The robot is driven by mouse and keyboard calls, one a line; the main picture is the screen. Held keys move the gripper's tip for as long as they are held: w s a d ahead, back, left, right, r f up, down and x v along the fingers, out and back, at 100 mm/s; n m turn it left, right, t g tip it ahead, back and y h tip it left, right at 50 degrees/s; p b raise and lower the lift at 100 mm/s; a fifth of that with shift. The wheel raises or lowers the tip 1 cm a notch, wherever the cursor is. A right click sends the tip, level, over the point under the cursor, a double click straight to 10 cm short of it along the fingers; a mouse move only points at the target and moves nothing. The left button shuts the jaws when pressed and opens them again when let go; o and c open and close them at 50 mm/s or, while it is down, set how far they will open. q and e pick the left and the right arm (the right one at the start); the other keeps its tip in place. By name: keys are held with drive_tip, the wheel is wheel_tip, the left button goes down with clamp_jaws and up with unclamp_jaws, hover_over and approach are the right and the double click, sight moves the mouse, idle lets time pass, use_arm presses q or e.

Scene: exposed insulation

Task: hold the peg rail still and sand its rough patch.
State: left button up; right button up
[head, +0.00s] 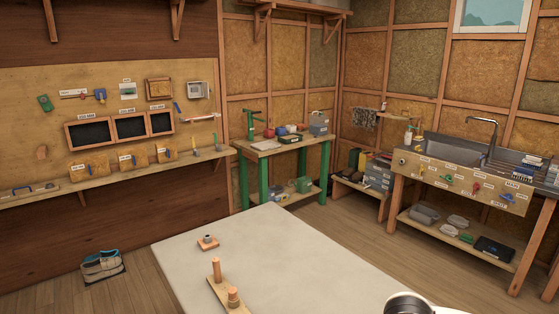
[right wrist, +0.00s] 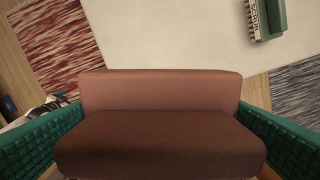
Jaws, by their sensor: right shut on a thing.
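The peg rail (head: 222,290) is a light wooden strip with upright pegs, lying at the near edge of the pale table. The bottom of the picture cuts it off, and I cannot make out its rough patch. In the right wrist view my right gripper (right wrist: 160,135) has green pads closed on the two ends of a reddish-brown block (right wrist: 160,90), which looks like a sanding block. The block hides what is beneath it. My left gripper is in neither view.
A small wooden piece with a knob (head: 207,243) lies on the pale table (head: 290,255), whose right part looks clear. A green-backed brush-like thing (right wrist: 268,18) shows in the wrist view. A green-legged bench (head: 265,148) and a sink unit (head: 460,185) stand beyond.

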drive_tip(key=s+r+m, duration=0.1)
drive_tip(key=m, duration=0.1)
drive_tip(key=d+r+m, duration=0.1)
drive_tip(key=shift+s+d+r+m, duration=0.1)
drive_tip(key=shift+s+r+m, duration=0.05)
drive_tip(key=shift+s+m, duration=0.25)
